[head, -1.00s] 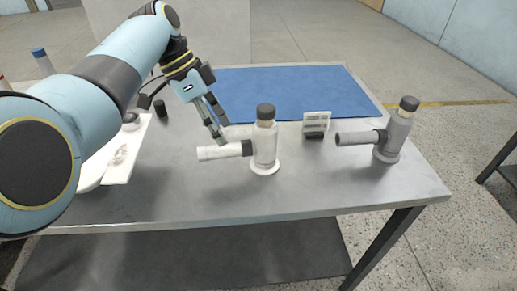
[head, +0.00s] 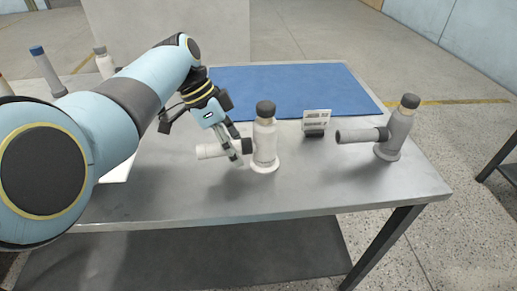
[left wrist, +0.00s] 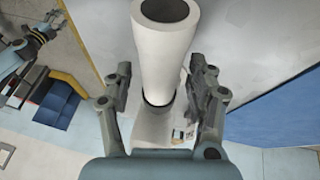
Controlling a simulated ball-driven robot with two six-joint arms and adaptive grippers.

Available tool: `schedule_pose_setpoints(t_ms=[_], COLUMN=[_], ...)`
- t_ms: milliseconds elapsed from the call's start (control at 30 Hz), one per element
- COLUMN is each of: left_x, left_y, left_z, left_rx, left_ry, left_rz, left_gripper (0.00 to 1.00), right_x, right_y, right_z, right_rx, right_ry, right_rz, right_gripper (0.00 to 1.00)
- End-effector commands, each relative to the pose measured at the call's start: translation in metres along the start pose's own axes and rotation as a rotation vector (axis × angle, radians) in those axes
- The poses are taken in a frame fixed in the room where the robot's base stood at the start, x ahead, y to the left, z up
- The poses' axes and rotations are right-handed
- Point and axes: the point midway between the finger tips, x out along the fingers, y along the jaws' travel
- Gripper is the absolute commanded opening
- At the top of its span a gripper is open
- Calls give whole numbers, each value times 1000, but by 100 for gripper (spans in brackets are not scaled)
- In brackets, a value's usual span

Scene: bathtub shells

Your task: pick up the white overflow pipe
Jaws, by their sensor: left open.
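The white overflow pipe (head: 265,140) stands upright on the metal table, with a dark cap, a round base and a side branch (head: 212,151) pointing left. My left gripper (head: 238,156) is at the side branch, near its dark collar. In the left wrist view the pipe's open-ended white branch (left wrist: 166,45) lies between the two fingers (left wrist: 160,95) of my open left gripper, with gaps showing on both sides. A grey overflow pipe (head: 398,132) of the same shape stands to the right. My right gripper is not in the head view.
A small label card (head: 316,121) stands between the two pipes. A blue mat (head: 290,90) covers the back of the metal table (head: 300,195). Bottle-like items (head: 42,66) stand at the far left. The table's front is clear.

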Motion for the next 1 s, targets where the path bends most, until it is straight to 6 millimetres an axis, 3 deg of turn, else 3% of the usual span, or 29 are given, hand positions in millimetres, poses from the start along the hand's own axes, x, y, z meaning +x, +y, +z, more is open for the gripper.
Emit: schedule_pose_setpoints(t_ms=[567, 1000], left_x=[4, 4], left_y=[-1, -1], left_z=[2, 2], left_rx=[0, 0], left_ry=[0, 0], left_rz=[-1, 0], left_gripper=[56, 0], right_x=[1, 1], right_y=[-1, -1], right_z=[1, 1], right_rx=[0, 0], right_ry=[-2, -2], right_rz=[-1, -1], right_gripper=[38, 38])
